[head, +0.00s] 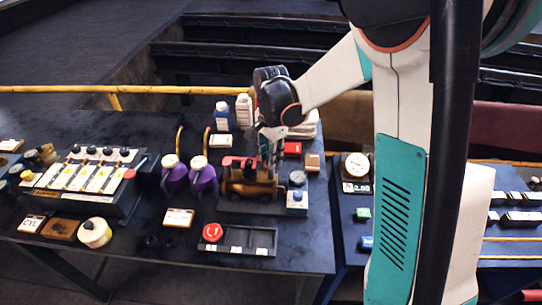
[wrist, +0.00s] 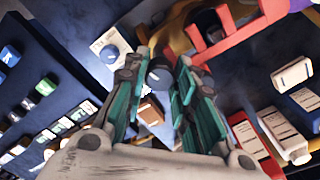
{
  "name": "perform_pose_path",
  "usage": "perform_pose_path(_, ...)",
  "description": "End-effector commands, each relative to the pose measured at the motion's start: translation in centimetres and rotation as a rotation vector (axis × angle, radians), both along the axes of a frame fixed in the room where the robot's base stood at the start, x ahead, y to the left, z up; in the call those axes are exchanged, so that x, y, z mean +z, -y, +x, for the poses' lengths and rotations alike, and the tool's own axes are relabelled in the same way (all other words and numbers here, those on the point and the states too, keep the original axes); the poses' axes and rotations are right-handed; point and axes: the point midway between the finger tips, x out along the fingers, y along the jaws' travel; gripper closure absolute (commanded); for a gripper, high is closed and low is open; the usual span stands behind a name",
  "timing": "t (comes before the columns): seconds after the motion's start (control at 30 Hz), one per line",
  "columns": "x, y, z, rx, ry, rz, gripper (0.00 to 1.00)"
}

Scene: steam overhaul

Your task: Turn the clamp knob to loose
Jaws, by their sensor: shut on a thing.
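A dark blue-grey round knob (wrist: 160,74), which I take for the clamp knob, shows between my gripper's fingertips in the wrist view. My gripper (wrist: 158,65) points down with its two green-sided fingers around the knob, shut on it. In the head view my gripper (head: 270,168) is at the red and brass model engine (head: 240,186), and its fingertips hide the contact there. The red part of the engine (wrist: 222,32) is at the top of the wrist view. I cannot read the knob's setting.
A blue knob on a white plate (head: 297,199) sits close by at the right; it also shows in the wrist view (wrist: 109,50). Purple jugs (head: 203,178) stand left. A tray with a red button (head: 240,239) lies in front.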

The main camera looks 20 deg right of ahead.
Motion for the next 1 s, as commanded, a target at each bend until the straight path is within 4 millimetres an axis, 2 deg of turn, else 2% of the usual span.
perform_pose_path(1.0,0.0,0.0,0.05,0.963,0.001,0.0,0.99)
